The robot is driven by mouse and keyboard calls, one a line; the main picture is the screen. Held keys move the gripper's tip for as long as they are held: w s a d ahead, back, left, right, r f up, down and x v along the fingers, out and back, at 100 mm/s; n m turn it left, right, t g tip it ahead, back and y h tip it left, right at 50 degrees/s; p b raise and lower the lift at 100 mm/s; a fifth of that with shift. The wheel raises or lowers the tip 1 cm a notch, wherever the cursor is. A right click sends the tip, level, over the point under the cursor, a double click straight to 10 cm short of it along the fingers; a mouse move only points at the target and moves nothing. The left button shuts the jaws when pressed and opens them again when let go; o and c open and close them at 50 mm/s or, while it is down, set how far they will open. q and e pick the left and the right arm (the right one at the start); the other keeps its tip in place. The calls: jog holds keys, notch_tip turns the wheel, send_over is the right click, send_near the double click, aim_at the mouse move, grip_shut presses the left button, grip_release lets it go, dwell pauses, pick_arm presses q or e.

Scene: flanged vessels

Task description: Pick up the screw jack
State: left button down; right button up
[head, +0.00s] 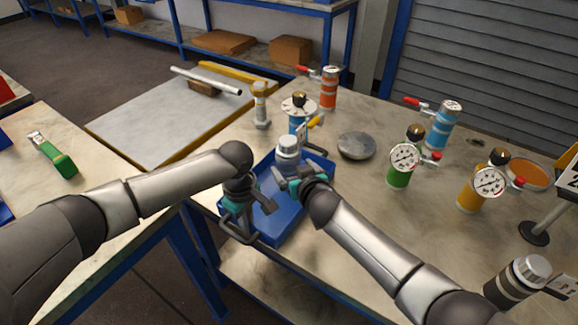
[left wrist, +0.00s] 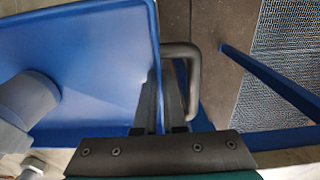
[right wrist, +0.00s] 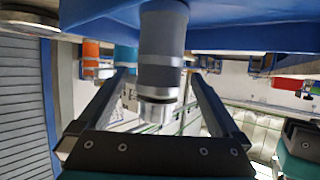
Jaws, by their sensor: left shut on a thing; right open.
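A grey banded cylinder with a silver cap (head: 288,147) stands at the blue tray (head: 289,222). In the right wrist view the cylinder (right wrist: 162,60) is between the spread fingers of my right gripper (head: 288,174), with gaps on both sides. My left gripper (head: 238,215) is shut on the tray's dark bar handle (left wrist: 190,60) at its near-left end. A slim pale pillar with a wide foot (head: 261,108) stands behind the tray, apart from both grippers. I cannot tell for sure whether the pillar or the cylinder is the screw jack.
Gauge vessels, green (head: 398,177), yellow (head: 470,197) and blue (head: 298,122), stand on the table. Red-handled orange (head: 328,92) and blue (head: 442,128) cylinders stand further back. A round grey disc (head: 356,146) lies right of the tray. A dark silver-capped cylinder (head: 505,290) is front right.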

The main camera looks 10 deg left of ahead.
jog(key=shift+x, duration=1.1)
jog(key=shift+w+a+f, duration=0.15)
jog(key=shift+w+a, duration=0.1)
jog(key=shift+w, duration=0.2)
jog(key=shift+f, duration=0.1)
grip_shut()
jog(key=shift+r, duration=0.2)
